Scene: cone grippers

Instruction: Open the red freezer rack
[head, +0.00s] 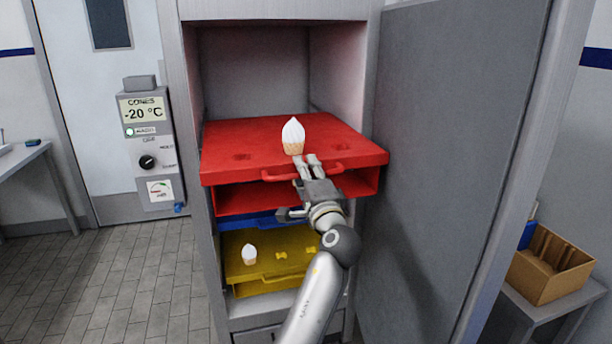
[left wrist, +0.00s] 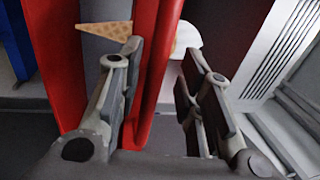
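The red freezer rack (head: 345,140) sticks out of the front of the open cabinet, above the other racks. A cone with white ice cream (head: 293,136) stands upright on it, near its front. The rack has a red handle (head: 330,171) on its front edge. My left gripper (head: 306,160) is at this handle, its fingers partly covering it. In the left wrist view my left gripper (left wrist: 165,75) has its fingers apart, with a red bar (left wrist: 158,70) between them, nearer the left finger. Firm contact cannot be seen. The cone (left wrist: 105,31) shows behind the red bar. My right gripper is not in view.
Below are a blue rack (head: 247,221) and a yellow rack (head: 240,268) carrying another cone (head: 249,254). The open grey door (head: 450,130) stands close on the right. A control panel (head: 150,150) is at left. A brown box (head: 550,262) sits on a side table.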

